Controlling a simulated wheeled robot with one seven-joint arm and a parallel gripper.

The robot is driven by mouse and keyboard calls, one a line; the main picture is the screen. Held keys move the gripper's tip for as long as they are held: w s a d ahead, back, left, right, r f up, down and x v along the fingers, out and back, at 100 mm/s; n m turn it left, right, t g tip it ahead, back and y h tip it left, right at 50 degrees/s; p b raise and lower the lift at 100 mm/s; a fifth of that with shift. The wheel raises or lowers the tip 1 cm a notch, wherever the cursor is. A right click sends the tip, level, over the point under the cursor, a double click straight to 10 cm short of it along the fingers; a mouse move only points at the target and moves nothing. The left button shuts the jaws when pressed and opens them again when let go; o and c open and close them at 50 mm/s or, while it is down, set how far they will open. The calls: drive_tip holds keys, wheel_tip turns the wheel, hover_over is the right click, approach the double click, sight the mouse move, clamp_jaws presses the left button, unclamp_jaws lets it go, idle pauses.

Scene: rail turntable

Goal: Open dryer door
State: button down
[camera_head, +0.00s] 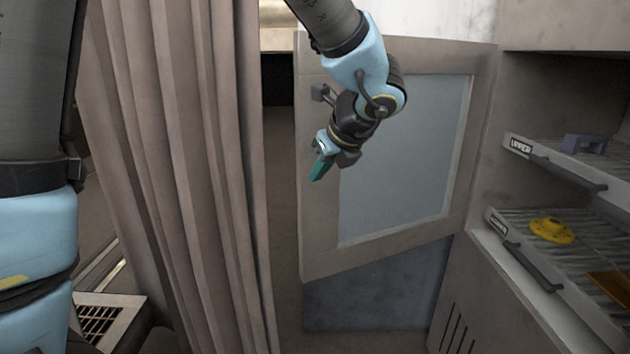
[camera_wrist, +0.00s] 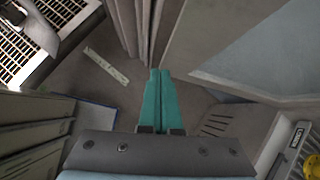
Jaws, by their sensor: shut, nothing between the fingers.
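The dryer door (camera_head: 321,235) is a beige frame around a pale blue-grey window. It stands swung out from the cabinet, and the shelves to its right are exposed. It also shows at the upper right of the wrist view (camera_wrist: 212,32). My gripper (camera_head: 317,174) is in front of the door's left part, near its free left edge, pointing down and left. Its teal fingers (camera_wrist: 160,74) are together with nothing between them. I cannot tell whether the gripper touches the door.
Right of the door are an upper rack (camera_head: 560,163) labelled UPPER and a lower rack (camera_head: 595,255) holding a yellow flanged part (camera_head: 551,230). A brown curtain (camera_head: 190,180) hangs at left. A grated box (camera_head: 108,318) stands low left. Floor (camera_wrist: 110,95) shows below the gripper.

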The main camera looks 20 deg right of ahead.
drive_tip(key=w+d+f+p, duration=0.1)
drive_tip(key=w, duration=0.2)
drive_tip(key=w+d+f+m+p, duration=0.1)
drive_tip(key=w+f, duration=0.1)
drive_tip(key=w, duration=0.1)
drive_tip(key=w+d+f+m+p, duration=0.1)
drive_tip(key=w+f, duration=0.1)
drive_tip(key=w, duration=0.1)
drive_tip(key=shift+d+f+t+h, duration=0.15)
drive_tip(key=shift+d+t+h, duration=0.15)
drive_tip(key=shift+t+h, duration=0.1)
drive_tip(key=shift+w+f, duration=0.15)
drive_tip(key=shift+w, duration=0.2)
drive_tip(key=w+d+m+h+p, duration=0.1)
drive_tip(key=w+m+h+p, duration=0.1)
drive_tip(key=w, duration=1.3)
drive_tip(key=shift+w+d+m+p, duration=0.3)
drive_tip(key=shift+w+m+p, duration=0.1)
drive_tip(key=shift+m+p, duration=0.25)
